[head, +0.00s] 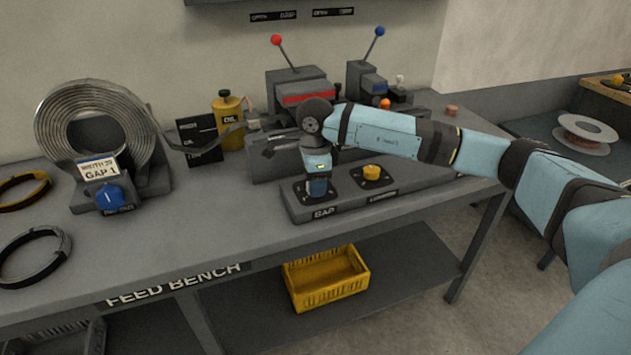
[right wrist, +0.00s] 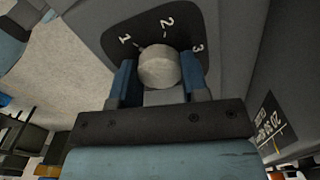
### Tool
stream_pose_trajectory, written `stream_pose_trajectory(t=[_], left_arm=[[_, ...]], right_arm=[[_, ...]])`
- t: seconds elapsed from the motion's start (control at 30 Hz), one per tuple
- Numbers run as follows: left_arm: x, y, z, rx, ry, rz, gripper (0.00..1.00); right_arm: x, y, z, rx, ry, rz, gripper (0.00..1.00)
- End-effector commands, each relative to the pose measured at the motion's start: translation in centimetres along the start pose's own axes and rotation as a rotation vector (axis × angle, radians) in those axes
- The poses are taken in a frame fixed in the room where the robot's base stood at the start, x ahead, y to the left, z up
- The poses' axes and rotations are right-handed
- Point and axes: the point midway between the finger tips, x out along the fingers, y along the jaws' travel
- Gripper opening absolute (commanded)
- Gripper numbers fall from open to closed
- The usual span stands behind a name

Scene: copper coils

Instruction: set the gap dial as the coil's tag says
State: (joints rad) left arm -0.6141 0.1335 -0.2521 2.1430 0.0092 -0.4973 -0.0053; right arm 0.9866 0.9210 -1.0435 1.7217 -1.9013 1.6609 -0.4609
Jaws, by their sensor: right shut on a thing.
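The coil (head: 95,115), a grey metal strip roll, stands on the left of the feed bench. Its tag (head: 100,168) reads GAP 1 on the lower line; the smaller upper line seems to read WIDTH 20. My right gripper (head: 318,186) points down over the gap dial, above the GAP label (head: 324,212), and hides the dial in the head view. In the right wrist view, its blue fingers (right wrist: 158,75) are shut on the round grey knob (right wrist: 160,67). The dial plate (right wrist: 180,18) shows 1, 2 and 3. A small mark at the knob's edge lies between 1 and 2, nearer 1. My left gripper is not in view.
A yellow knob (head: 371,172) sits on the same panel, right of my gripper. Behind stand a machine with a red-ball lever (head: 276,40), one with a blue-ball lever (head: 379,31), and a yellow oil can (head: 228,120). A yellow crate (head: 328,278) is on the lower shelf.

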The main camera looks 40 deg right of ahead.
Motion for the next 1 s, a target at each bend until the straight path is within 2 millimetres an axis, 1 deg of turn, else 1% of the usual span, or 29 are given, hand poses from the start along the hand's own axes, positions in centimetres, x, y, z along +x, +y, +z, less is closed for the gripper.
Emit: stream_pose_trajectory(t=[0.03,0.07,0.1,0.13,0.4,0.47,0.53,0.67,0.8,1.0], left_arm=[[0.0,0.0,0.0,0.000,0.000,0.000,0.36],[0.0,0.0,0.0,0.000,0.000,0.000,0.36],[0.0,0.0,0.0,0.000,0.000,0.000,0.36],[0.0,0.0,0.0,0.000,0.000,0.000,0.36],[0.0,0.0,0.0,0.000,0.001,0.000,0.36],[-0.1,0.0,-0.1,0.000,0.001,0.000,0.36],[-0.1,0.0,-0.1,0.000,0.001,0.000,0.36],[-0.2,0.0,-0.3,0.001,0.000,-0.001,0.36],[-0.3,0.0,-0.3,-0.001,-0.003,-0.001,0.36],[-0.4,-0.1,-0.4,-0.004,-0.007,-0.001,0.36]], right_arm=[[-0.2,-0.1,0.0,0.000,-0.002,-0.003,0.46],[-0.2,-0.1,0.0,0.000,-0.002,-0.003,0.53],[-0.2,-0.1,0.0,0.000,-0.002,-0.003,0.62],[-0.1,-0.1,0.0,0.000,-0.001,-0.003,0.67],[-0.1,0.0,0.0,0.000,0.000,-0.001,0.67],[-0.4,-0.1,0.0,0.000,-0.001,-0.002,0.67],[-1.1,-0.1,0.0,0.000,0.000,-0.002,0.67],[-3.5,-0.1,0.0,0.000,-0.001,-0.004,0.67],[-6.8,-0.1,0.0,0.000,-0.003,-0.006,0.67],[-11.0,-0.1,0.0,0.000,-0.003,-0.004,0.67]])
